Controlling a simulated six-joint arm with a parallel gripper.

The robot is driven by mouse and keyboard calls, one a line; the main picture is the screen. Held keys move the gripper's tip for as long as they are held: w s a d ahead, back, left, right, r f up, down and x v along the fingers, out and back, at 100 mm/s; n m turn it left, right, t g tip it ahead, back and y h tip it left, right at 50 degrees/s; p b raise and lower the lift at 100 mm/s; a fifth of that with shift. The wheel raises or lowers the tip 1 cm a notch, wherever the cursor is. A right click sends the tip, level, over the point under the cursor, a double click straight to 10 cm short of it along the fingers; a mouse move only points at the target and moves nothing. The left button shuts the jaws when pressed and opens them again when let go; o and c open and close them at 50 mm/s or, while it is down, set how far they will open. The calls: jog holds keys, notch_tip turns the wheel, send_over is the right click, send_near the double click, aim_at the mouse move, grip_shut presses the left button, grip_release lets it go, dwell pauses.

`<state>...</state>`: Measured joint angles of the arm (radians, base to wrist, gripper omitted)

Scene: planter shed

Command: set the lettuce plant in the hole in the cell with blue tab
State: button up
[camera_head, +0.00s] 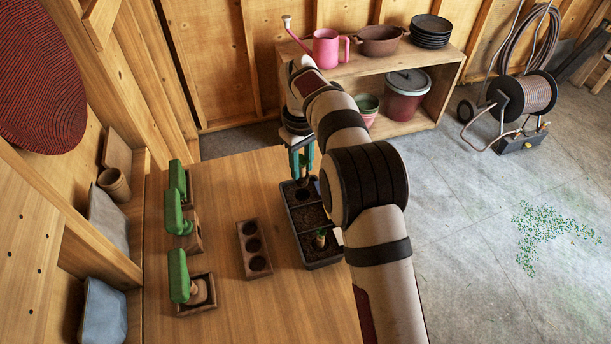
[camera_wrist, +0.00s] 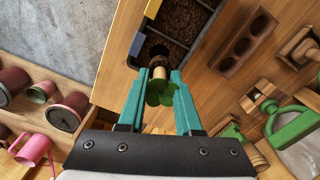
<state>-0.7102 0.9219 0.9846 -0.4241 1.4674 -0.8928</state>
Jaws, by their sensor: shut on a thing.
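My gripper (camera_head: 302,172) is shut on the lettuce plant (camera_wrist: 160,92), which has green leaves and a tan stem part above a dark root plug. In the wrist view the gripper (camera_wrist: 160,88) points the plug at the tray's end cell (camera_wrist: 150,46), which carries the blue tab (camera_wrist: 137,45) on its rim. The plug overlaps the dark soil there; I cannot tell whether it is above the hole or partly in it. The black tray (camera_head: 292,226) has a row of cells of dark soil. In the head view the held plant is mostly hidden.
A yellow tab (camera_wrist: 153,8) marks the adjacent cell. A wooden block with three holes (camera_head: 254,254) lies left of the tray. Several green-handled tools (camera_head: 179,276) stand along the bench's left. Bench between is clear.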

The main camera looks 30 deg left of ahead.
aim_at(302, 186)
jog(key=shift+f, duration=3.15)
jog(key=shift+f, duration=0.45)
jog(key=shift+f, duration=0.15)
jog(key=shift+f, duration=0.4)
jog(key=o, duration=1)
jog(key=shift+o, duration=0.2)
jog(key=shift+r, duration=0.15)
